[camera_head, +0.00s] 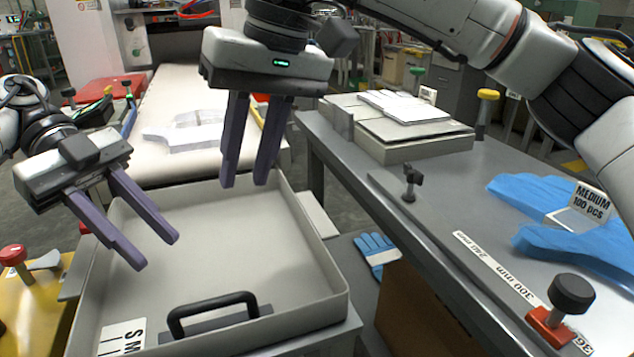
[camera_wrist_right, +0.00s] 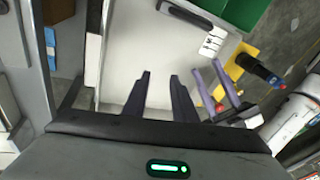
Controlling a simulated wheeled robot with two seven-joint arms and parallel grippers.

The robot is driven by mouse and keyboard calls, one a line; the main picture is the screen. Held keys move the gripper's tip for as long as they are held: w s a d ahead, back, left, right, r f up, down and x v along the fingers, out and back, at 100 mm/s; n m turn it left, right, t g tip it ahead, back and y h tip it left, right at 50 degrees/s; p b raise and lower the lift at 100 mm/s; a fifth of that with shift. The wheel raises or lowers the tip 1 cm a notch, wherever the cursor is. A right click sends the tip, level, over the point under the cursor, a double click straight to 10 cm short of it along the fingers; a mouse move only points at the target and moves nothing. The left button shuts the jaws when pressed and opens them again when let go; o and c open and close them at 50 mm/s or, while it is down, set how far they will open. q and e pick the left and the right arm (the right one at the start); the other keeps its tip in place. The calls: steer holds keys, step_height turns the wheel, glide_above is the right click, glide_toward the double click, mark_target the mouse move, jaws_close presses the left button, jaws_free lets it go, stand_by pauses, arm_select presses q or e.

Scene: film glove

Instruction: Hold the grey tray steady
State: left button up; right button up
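The grey tray (camera_head: 318,243) is a shallow, empty-looking box in the lower middle of the head view, with a black handle (camera_head: 212,305) at its near side and a white label (camera_head: 122,338) in the near left corner. My left gripper (camera_head: 158,252) is open over the tray's left part, its purple fingers apart with nothing between them. My right gripper (camera_head: 246,184) is open above the tray's far side, fingers pointing down, also empty. In the right wrist view the tray (camera_wrist_right: 128,62) lies beyond the right fingers (camera_wrist_right: 160,78), and the left fingers (camera_wrist_right: 222,84) show at right.
A grey table (camera_head: 440,195) on the right holds blue gloves (camera_head: 570,235), stacked boxes (camera_head: 415,135) and a red-based black knob (camera_head: 560,310). A blue glove (camera_head: 377,252) lies lower, beside the tray. A yellow unit with a red button (camera_head: 14,255) stands at left.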

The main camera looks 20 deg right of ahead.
mark_target(325, 247)
steer(key=d+f+h, duration=0.1)
steer(key=d+f, duration=0.1)
steer(key=d, duration=0.1)
steer(key=s+d+f+m+g+h, duration=0.1)
steer(key=d+f, duration=0.1)
steer(key=d, duration=0.1)
steer(key=d+f+m+h, duration=0.1)
steer(key=d+f, duration=0.1)
steer(key=d, duration=0.1)
steer(key=shift+s+d+f+g, duration=0.3)
steer(key=shift+s, duration=0.1)
step_height(325, 247, down, 10)
steer(key=shift+r, duration=0.1)
jaws_close()
stand_by(0.8)
